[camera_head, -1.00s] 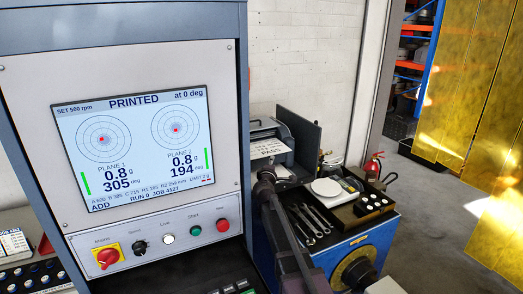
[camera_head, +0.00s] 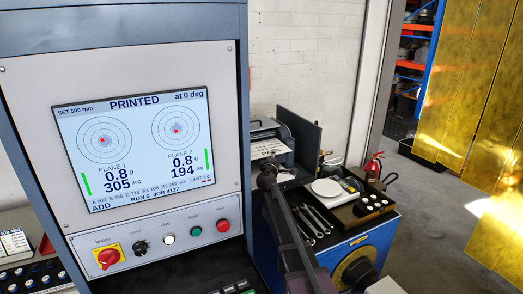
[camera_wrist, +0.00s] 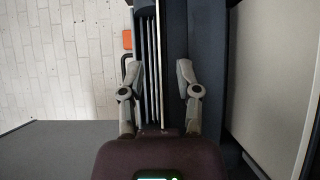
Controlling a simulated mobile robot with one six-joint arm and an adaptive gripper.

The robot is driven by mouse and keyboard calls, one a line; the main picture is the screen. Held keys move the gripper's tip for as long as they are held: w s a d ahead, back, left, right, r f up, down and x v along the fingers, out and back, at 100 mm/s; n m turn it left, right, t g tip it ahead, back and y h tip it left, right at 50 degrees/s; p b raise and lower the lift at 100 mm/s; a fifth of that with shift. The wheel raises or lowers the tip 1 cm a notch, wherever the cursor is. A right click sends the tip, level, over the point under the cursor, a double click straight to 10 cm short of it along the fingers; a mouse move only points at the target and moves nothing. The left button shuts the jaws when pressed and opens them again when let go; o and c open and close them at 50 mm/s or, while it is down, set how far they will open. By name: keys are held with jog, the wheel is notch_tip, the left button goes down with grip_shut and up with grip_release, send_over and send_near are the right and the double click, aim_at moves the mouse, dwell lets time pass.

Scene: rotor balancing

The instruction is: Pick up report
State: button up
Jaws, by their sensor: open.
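The report is a white printed sheet (camera_head: 268,149) sticking out of the front of the dark printer (camera_head: 290,142), behind the balancing machine's console. My arm's dark end stands just in front of the sheet and hides part of its lower edge. In the wrist view my gripper (camera_wrist: 157,75) is open, with its two grey fingers apart. Between and beyond the fingers are dark surfaces with thin pale lengthwise strips. I cannot tell there which strip is the sheet's edge. Nothing is visibly gripped.
The console screen (camera_head: 135,145) reads PRINTED.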

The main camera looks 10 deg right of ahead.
jog(key=shift+w+d, duration=0.2)
jog(key=shift+w, duration=0.45)
jog(key=shift+c, duration=0.2)
grip_shut()
